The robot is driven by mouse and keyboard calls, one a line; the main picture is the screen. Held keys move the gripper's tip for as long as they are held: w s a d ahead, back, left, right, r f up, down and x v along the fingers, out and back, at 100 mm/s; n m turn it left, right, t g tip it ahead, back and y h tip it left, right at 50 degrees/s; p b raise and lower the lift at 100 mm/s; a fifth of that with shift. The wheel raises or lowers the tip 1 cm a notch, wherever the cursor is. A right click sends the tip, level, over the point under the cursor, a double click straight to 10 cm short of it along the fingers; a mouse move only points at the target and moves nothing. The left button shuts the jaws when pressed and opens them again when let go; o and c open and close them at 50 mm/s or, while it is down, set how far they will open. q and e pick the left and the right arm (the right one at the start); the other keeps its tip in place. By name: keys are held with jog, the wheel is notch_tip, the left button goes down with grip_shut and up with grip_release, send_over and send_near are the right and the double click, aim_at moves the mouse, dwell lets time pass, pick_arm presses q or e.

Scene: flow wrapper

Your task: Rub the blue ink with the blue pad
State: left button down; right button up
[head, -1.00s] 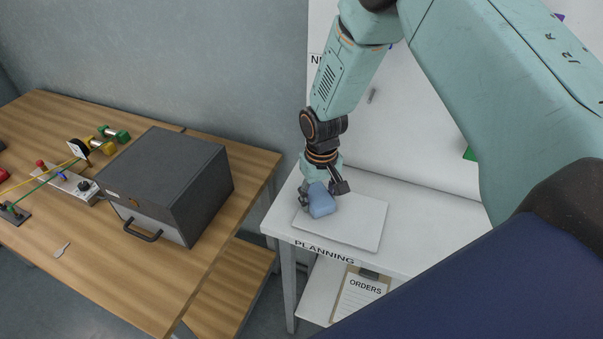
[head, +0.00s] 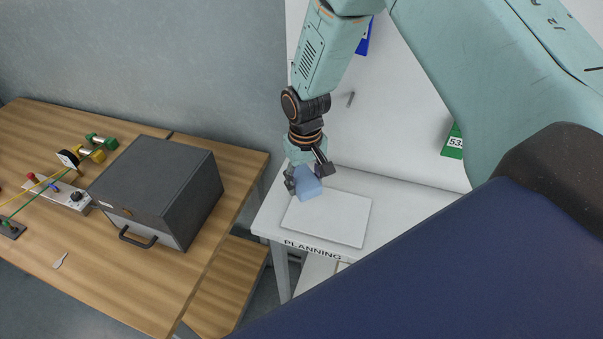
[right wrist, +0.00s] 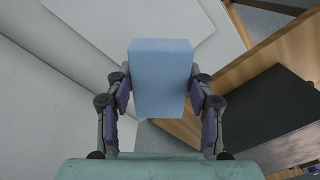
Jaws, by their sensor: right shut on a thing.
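My right gripper (head: 305,178) is shut on a light blue pad (head: 307,187), a block with rounded edges. It holds the pad in the air above the back left part of the white desk marked PLANNING. In the right wrist view the pad (right wrist: 160,80) sits between the two fingers of the right gripper (right wrist: 161,95). The pad's rubbing face cannot be told. The blue ink cannot be made out in either view. A blue item (head: 364,38) shows on the white board (head: 345,120), partly behind my arm. My left gripper is not in view.
A flat white panel (head: 330,220) lies on the desk (head: 400,195) below the pad. A green tag (head: 453,143) is on the board. To the left, a wooden table (head: 110,275) bears a dark box (head: 155,190) with a handle, and small fixtures.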

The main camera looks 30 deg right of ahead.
jog(key=shift+w+a+r+p, duration=0.2)
jog(key=shift+r+p, duration=0.15)
jog(key=shift+r, duration=0.2)
jog(key=shift+w+a+r+p, duration=0.15)
jog(key=shift+r+p, duration=0.2)
jog(key=shift+r, duration=0.15)
jog(key=shift+s+d, duration=0.3)
jog(key=shift+w+a, duration=0.1)
jog(key=shift+w+a, duration=0.15)
